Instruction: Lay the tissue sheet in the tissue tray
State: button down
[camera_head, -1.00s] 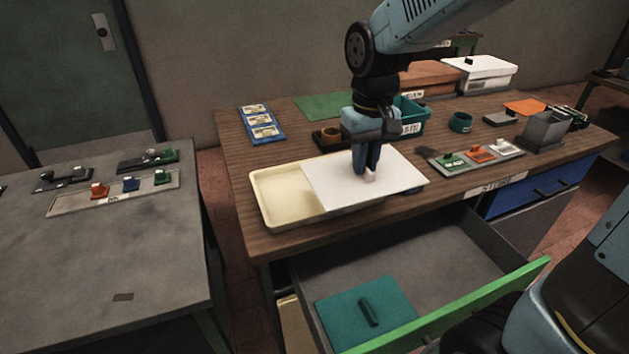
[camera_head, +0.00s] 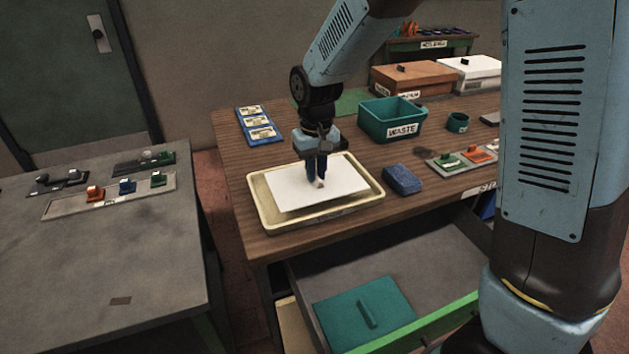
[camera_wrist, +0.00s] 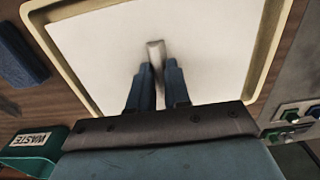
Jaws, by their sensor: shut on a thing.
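The white tissue sheet (camera_head: 345,181) is over the cream tissue tray (camera_head: 266,217) on the wooden table, within the tray's rim in the head view. My gripper (camera_head: 317,184) points down and is shut on the small pale tab at the middle of the sheet. In the wrist view my gripper (camera_wrist: 158,70) holds the tab, and the sheet (camera_wrist: 100,50) spreads inside the tray's rim (camera_wrist: 270,50). I cannot tell whether the sheet touches the tray floor or hangs just above it.
A blue sponge-like block (camera_head: 402,180) lies right of the tray. A teal WASTE bin (camera_head: 392,120) stands behind it. Blue labelled cards (camera_head: 258,127) lie at the back left. Below, an open drawer (camera_head: 440,250) holds a teal lid with a handle (camera_head: 365,312).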

jog(key=shift+w+a+f, duration=0.15)
jog(key=shift+a+f, duration=0.05)
jog(key=shift+f, duration=1.75)
jog(key=c, duration=1)
grip_release()
jog(key=shift+w, duration=0.1)
jog(key=shift+c, duration=0.2)
jog(key=shift+r, duration=0.15)
notch_tip(320, 180, up, 12)
jog(key=shift+a+f, duration=0.1)
